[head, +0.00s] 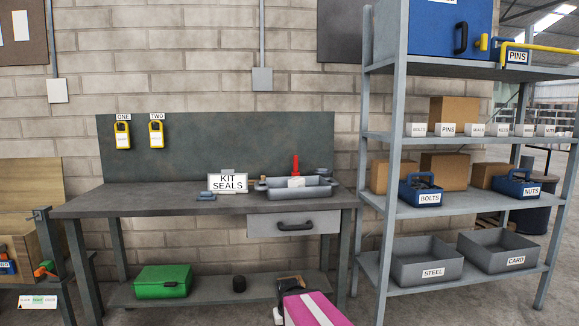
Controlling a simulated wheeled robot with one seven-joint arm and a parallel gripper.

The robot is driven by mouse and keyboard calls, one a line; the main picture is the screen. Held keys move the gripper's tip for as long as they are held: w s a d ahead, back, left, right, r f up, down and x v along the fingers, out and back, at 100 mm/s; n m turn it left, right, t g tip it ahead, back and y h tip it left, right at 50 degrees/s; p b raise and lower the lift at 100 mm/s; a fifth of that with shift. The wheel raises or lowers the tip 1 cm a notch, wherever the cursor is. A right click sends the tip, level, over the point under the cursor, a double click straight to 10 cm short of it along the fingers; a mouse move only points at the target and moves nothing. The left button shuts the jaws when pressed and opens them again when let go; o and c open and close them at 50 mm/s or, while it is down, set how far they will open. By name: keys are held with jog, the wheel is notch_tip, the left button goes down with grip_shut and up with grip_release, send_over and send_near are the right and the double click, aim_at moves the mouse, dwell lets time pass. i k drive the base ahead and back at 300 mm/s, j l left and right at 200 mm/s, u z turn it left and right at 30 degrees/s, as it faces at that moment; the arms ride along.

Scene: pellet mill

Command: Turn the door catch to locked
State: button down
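A blue cabinet (430,30) stands on the top shelf at the upper right, cut off by the top edge. Its front has a black upright handle (461,38). A small yellow piece (482,42) sits just right of that handle, at the cabinet's right edge. It may be the door catch, but it is too small to read its setting. I cannot make out any locked or unlocked mark.
A blue PINS bin (517,57) and a yellow bar (545,48) are right of the cabinet. Shelves below hold BOLTS (421,190) and NUTS (517,184) bins. A workbench (130,200) stands left. A magenta striped thing (300,312), unclear, is at the bottom edge.

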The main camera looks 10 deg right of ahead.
aim_at(482, 43)
jog(key=i+z, duration=0.2)
jog(key=z, duration=1.3)
